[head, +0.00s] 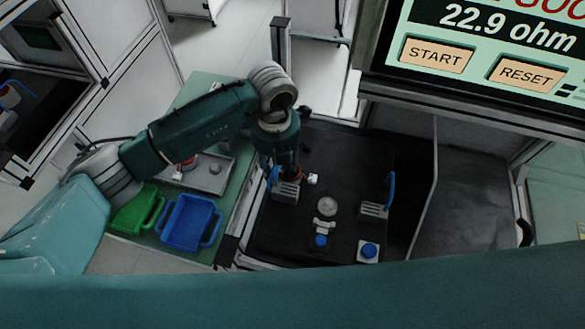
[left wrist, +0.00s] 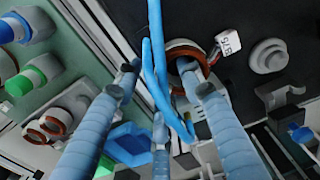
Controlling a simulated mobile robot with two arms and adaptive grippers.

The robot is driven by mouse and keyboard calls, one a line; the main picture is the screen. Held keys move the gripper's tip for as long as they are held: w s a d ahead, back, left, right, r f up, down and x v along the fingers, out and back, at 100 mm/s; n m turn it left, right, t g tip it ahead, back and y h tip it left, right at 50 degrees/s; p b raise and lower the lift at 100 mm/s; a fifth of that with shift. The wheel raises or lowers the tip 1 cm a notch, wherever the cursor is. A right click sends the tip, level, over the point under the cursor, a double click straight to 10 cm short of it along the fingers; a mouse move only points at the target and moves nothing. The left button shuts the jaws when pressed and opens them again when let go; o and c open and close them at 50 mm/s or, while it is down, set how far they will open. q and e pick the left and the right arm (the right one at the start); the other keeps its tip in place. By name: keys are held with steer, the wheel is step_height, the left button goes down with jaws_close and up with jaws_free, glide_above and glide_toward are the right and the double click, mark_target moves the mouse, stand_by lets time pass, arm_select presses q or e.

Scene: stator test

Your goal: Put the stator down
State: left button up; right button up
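The stator (left wrist: 187,52) shows in the left wrist view as a copper-coloured ring with a white tag (left wrist: 229,41). In the head view the stator (head: 291,172) is partly hidden by my left gripper and is at a grey block on the black test bench. My left gripper (head: 287,167) is low over this block. In the left wrist view its fingers (left wrist: 161,72) are spread apart. One fingertip overlaps the stator ring; I cannot tell whether they touch. A blue cable or handle crosses between the fingers. My right gripper is not in view.
A second grey block (head: 373,210) with a blue handle, a round grey part (head: 327,206) and blue buttons (head: 368,251) are on the bench. A metal tray (head: 214,183), a green bin (head: 132,215) and a blue bin (head: 184,224) stand left. A screen (head: 480,40) reads 22.9 ohm.

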arm_select(q)
steer(key=shift+f, duration=0.35)
jaws_close()
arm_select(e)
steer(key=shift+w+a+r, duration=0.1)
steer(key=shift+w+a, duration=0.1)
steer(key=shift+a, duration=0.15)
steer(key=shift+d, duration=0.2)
arm_select(q)
steer(key=shift+w, duration=0.1)
